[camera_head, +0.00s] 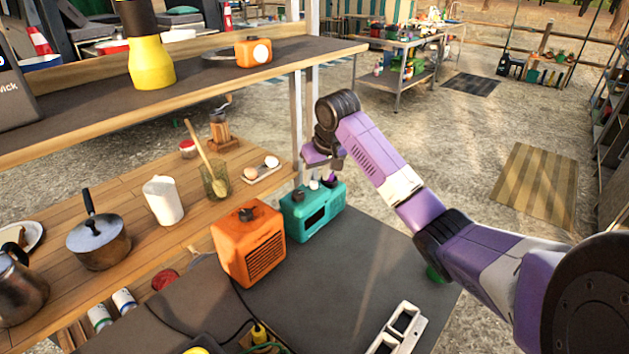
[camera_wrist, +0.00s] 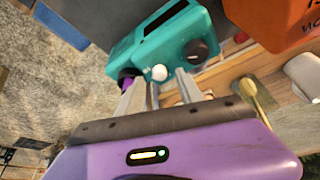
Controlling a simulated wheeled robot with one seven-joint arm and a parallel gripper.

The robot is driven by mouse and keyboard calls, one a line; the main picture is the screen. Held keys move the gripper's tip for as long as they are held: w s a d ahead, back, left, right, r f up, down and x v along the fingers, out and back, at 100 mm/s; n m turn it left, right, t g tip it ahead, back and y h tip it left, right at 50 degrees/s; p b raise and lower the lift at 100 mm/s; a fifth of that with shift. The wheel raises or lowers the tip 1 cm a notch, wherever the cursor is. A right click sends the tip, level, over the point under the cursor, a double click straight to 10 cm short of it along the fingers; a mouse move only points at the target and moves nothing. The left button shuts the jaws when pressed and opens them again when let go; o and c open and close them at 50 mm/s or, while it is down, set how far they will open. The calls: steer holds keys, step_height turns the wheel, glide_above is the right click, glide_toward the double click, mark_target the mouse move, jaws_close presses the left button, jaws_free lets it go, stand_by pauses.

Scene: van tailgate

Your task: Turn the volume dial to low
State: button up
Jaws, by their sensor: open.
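A teal box-shaped device (camera_head: 328,206) with a dark front window stands on the grey counter; it also fills the top middle of the wrist view (camera_wrist: 132,52). On its top are a dark knob (camera_wrist: 198,52), a white knob (camera_wrist: 159,73) and a purple knob (camera_wrist: 127,79). I cannot read any marking that tells which one is the volume dial. My gripper (camera_wrist: 158,90) is open and empty, pointing at the device's top. The white knob lies between its two fingers in the picture; I cannot tell whether they touch it. The head view shows my gripper (camera_head: 321,177) just above the device.
An orange box (camera_head: 250,250) with a grille and dark top knob stands close left of the teal device. Cables and a white rack (camera_head: 395,330) lie on the counter. A wooden shelf with a pot (camera_head: 100,242), paper roll and eggs is at left. Free counter lies right of the device.

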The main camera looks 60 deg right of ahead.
mark_target(314, 185)
steer(key=shift+x, duration=1.35)
jaws_close()
